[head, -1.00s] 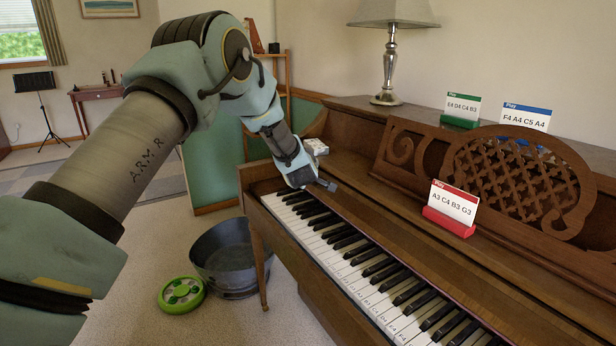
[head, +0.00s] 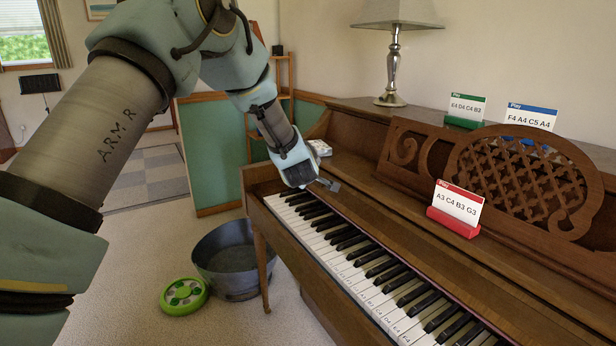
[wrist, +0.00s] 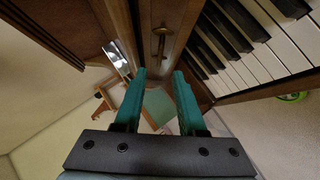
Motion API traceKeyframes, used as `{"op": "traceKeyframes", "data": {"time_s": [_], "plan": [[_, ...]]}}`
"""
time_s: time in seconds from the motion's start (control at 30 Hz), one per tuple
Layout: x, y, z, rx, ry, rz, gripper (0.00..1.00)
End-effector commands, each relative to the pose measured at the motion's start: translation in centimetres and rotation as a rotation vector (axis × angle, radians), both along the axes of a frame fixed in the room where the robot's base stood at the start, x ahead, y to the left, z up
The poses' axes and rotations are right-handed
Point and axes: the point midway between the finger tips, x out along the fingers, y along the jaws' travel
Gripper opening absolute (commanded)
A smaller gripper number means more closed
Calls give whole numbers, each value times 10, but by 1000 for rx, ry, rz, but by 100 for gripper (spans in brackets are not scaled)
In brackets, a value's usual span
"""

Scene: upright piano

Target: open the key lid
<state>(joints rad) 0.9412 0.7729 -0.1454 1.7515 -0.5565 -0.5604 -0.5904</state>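The piano keyboard (head: 345,245) lies uncovered in the head view, white and black keys showing along its length. The brown wooden key lid (head: 410,250) appears to be back behind the keys; I cannot tell its exact edges. My gripper (head: 330,185) is at the far left end of the keyboard, by the wood just behind the keys. In the wrist view my gripper's two teal fingers (wrist: 158,78) are apart with nothing between them. A brass handle (wrist: 160,42) on a wooden strip lies just beyond the fingertips, apart from them as far as I can see.
A red card stand (head: 453,220), a green one (head: 464,118) and a blue-edged card (head: 531,117) stand on the piano. A lamp (head: 391,65) is on top. A dark tub (head: 233,262) and a green round object (head: 184,296) are on the carpet.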

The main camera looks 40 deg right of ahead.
Motion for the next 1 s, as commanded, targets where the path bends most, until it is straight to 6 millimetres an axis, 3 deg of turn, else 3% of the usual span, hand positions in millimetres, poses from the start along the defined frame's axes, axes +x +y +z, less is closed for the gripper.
{"op": "traceKeyframes", "data": {"time_s": [0.33, 0.9, 1.0], "plan": [[-26, 27, 19, -1, 0, 1, 40], [-27, 28, 20, 0, -1, 1, 40], [-20, 38, 24, 20, -1, 1, 40]]}}
